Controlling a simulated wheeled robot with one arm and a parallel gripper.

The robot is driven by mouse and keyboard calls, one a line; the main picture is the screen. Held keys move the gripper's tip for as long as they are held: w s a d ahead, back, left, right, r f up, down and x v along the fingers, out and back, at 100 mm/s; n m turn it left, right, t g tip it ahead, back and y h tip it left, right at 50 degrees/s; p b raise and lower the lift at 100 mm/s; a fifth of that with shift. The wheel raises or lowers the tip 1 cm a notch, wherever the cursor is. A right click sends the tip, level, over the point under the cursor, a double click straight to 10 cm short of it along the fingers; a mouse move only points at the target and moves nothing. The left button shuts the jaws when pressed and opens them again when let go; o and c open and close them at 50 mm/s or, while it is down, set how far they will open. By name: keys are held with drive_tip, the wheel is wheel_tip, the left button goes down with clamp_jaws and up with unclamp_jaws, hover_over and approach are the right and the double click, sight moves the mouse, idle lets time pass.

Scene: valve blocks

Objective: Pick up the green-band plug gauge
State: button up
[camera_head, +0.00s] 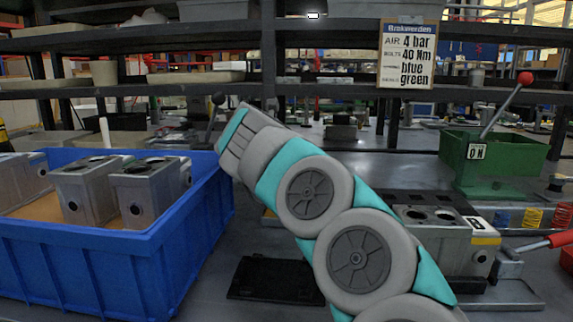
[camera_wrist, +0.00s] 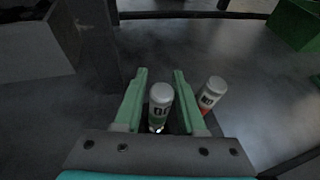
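The plug gauge with the green band (camera_wrist: 160,105) shows in the wrist view, with a pale grey cap and dark lettering. It is between the two green fingers of my gripper (camera_wrist: 160,80). The gripper is open, with a narrow gap showing on each side of the gauge. The gauge's lower end is partly hidden by the gripper body. A second gauge with a red-orange band (camera_wrist: 212,92) is just outside the right finger. In the head view my arm hides the gripper, and I cannot make out either gauge.
A blue crate (camera_head: 95,262) with several grey valve blocks stands at left. A black flat plate (camera_head: 275,280) lies on the bench. At right are a valve block (camera_head: 435,245), a green box with a red-knobbed lever (camera_head: 500,165) and coloured springs (camera_head: 533,217). Shelves run across the back.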

clamp_jaws()
idle(0.3)
drive_tip(key=shift+r, duration=0.15)
idle(0.3)
